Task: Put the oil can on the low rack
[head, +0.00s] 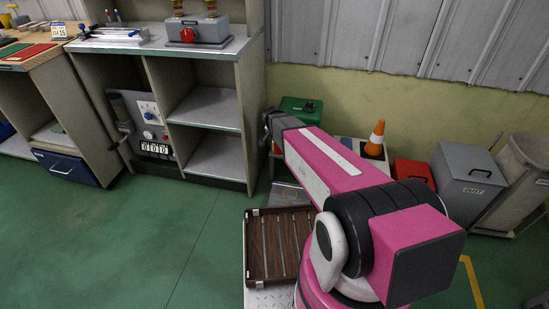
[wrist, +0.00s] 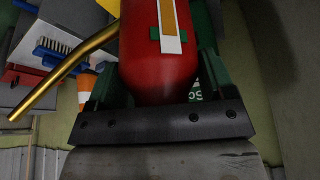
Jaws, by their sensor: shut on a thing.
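The oil can (wrist: 160,75) is a red cylinder with a yellow and white label strip and a long brass spout in the wrist view. My gripper (wrist: 155,90) is shut on it, with dark green fingers on both sides of its body. A low pale surface (head: 347,148) by the wall, partly behind my arm, may be the low rack; I cannot tell for sure. Whether the can touches anything below is hidden.
An orange and white cone (head: 375,138) and a green case (head: 301,109) stand near the wall. A red box (head: 413,172), grey dust bin (head: 466,180) and sack bin (head: 516,180) stand right. A shelf unit (head: 205,107) stands left. A brown slatted tray (head: 253,250) lies in front.

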